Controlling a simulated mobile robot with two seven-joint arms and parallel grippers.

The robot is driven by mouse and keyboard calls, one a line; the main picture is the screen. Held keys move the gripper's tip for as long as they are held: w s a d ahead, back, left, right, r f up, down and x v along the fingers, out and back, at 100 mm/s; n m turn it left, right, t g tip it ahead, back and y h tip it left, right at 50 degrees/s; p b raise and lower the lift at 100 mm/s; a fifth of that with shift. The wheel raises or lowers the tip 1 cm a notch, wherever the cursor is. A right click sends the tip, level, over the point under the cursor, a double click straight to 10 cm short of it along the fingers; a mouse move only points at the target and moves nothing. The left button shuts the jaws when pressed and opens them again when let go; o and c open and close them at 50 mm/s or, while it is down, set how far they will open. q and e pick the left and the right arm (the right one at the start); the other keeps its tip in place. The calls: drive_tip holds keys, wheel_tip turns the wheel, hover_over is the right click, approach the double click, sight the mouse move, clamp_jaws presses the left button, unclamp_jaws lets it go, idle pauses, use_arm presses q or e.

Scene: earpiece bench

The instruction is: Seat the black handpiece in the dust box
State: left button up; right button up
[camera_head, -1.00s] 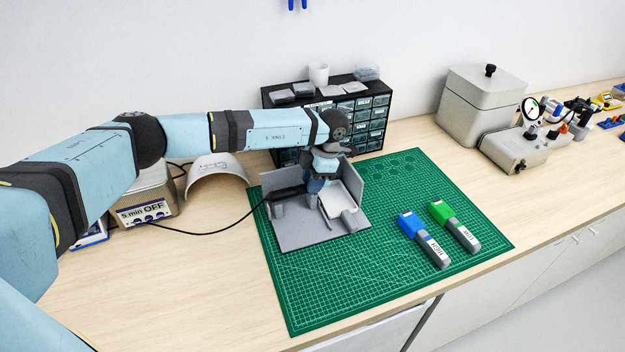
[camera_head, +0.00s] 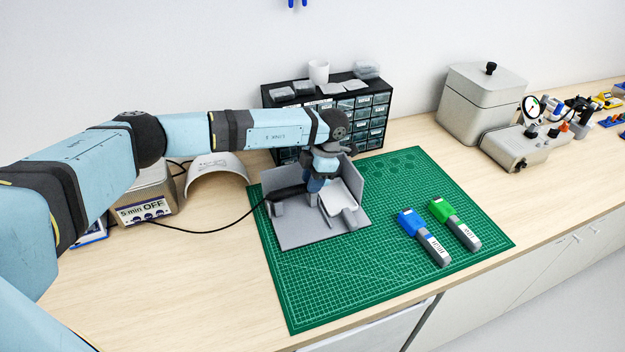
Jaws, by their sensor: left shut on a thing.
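The grey dust box (camera_head: 296,232) stands on the green cutting mat, open at the top and toward the front. The black handpiece (camera_head: 288,193) lies low inside it toward the left, with its black cord running out to the left. My left gripper (camera_head: 314,193) reaches down into the box from above and is shut on the handpiece. The fingertips are small and partly hidden, and I cannot tell whether the handpiece touches its seat. My right gripper is not in view.
A blue (camera_head: 424,238) and a green (camera_head: 454,225) handled tool lie on the mat (camera_head: 370,285) to the right. A drawer cabinet (camera_head: 378,118) stands behind the box. A white arched shell (camera_head: 218,172) and a grey unit with a display (camera_head: 146,208) are to the left. The mat's front is clear.

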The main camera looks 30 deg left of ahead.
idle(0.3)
use_arm(q)
drive_tip(key=o, duration=1)
drive_tip(key=shift+f, duration=0.1)
drive_tip(key=b+v, duration=0.2)
drive_tip(key=v, duration=1.2)
drive_tip(key=shift+d, duration=0.1)
drive_tip(key=shift+r+p, duration=1.3)
drive_tip(key=shift+r, duration=1.2)
drive_tip(key=shift+s+d+p, duration=0.35)
drive_tip(key=shift+s+d, duration=1.35)
drive_tip(key=shift+d, duration=0.15)
drive_tip(key=shift+s+d+p, duration=0.3)
drive_tip(key=shift+s+d, duration=1.35)
drive_tip(key=shift+d, duration=0.25)
